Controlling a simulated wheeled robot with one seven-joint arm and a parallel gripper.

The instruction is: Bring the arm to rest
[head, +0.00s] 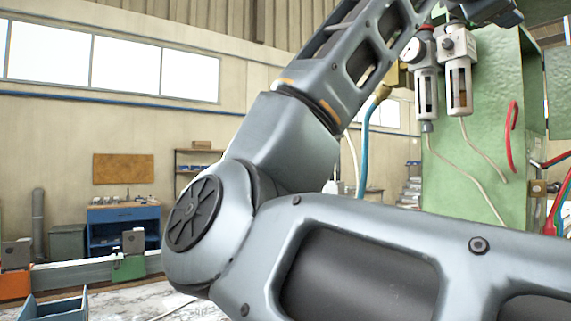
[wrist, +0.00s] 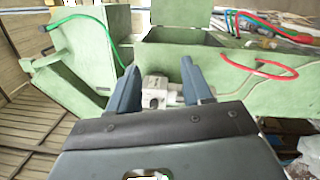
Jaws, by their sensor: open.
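My gripper (wrist: 160,88) shows in the wrist view with its two dark blue-grey fingers apart. It is open, and I see nothing held between the fingers. A pale grey block-like fitting (wrist: 157,90) shows behind the gap between the fingers; I cannot tell how far off it is. In the head view my arm fills the middle and right, bent at a joint and reaching up to the upper right. The fingers cannot be made out in the head view.
A green cabinet (head: 470,150) with air regulators (head: 457,75) and hoses stands close behind my arm at the right. A bench with a metal profile (head: 75,273) and a blue tray (head: 55,306) is at lower left. A blue workbench (head: 122,228) stands farther back.

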